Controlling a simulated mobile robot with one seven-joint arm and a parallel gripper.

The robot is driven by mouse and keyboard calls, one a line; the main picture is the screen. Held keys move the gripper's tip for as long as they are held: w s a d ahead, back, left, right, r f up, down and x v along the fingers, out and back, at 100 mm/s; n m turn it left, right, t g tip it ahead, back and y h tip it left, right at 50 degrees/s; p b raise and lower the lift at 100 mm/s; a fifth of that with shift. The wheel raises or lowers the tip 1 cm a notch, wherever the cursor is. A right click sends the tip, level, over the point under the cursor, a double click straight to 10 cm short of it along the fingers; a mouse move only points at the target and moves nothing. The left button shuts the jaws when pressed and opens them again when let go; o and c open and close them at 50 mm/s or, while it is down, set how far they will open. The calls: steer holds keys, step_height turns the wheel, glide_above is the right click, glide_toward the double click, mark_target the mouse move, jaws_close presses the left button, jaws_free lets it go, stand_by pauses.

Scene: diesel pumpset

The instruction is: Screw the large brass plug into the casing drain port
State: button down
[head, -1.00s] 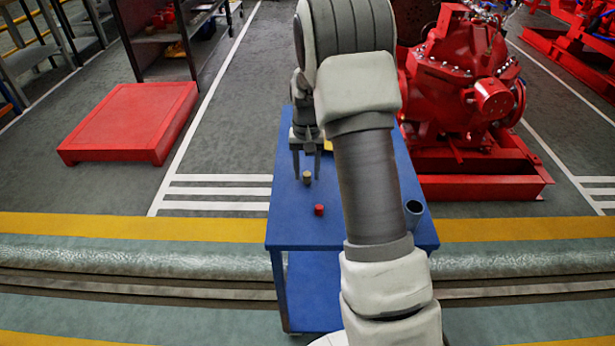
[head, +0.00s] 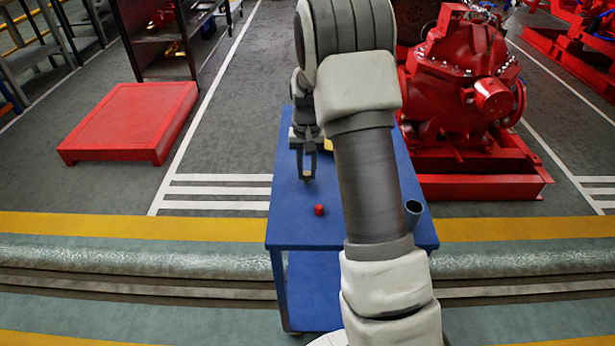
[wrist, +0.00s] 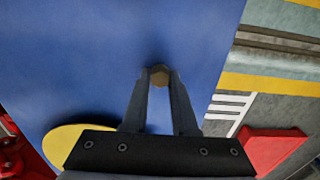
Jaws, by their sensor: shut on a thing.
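A brass plug (wrist: 159,74) with a hexagonal head shows between my fingertips in the wrist view. My gripper (wrist: 159,82) is shut on it, low over the blue table top. In the head view my gripper (head: 307,178) points down at the table's left part, and the plug is mostly hidden by the fingers. I cannot tell whether the plug still touches the table. The red pump casing (head: 465,85) stands behind the table to the right. I cannot make out its drain port.
The blue table (head: 290,225) carries a small red cap (head: 319,210), a dark cup (head: 413,208) and a yellow round item (wrist: 75,148), partly hidden. A red platform (head: 130,120) lies on the floor at left. My arm covers the table's middle.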

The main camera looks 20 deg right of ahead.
mark_target(307, 173)
steer(key=shift+r+p, duration=1.25)
steer(key=shift+r, duration=0.4)
